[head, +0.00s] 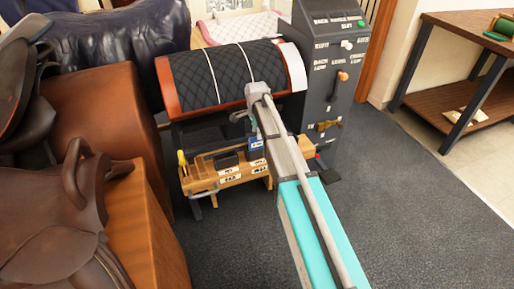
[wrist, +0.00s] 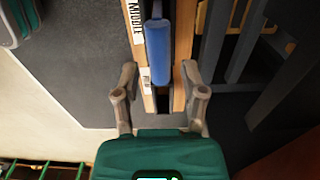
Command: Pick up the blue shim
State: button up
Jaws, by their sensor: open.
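The blue shim (wrist: 159,45) shows in the wrist view as a long, rounded blue piece at a slot in the wooden stand (wrist: 148,100). My gripper (wrist: 159,70) is open, with one finger on each side of the shim's near end and gaps between. I cannot tell whether its fingers are level with the shim in height. In the head view, my gripper (head: 242,117) is at the front of the padded saddle form, above the low wooden stand (head: 205,187). A small blue patch (head: 256,143) shows just below it; my arm hides part of that area.
The quilted black saddle form (head: 215,80) stands behind the stand. A grey control panel (head: 330,60) is on the right. A yellow-handled tool (head: 182,160) stands at the stand's left end. Brown saddles (head: 60,220) fill the left. The carpet at right is clear.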

aim_at(257, 141)
jog(key=shift+f+b, duration=2.6)
jog(key=shift+f, duration=0.05)
grip_shut()
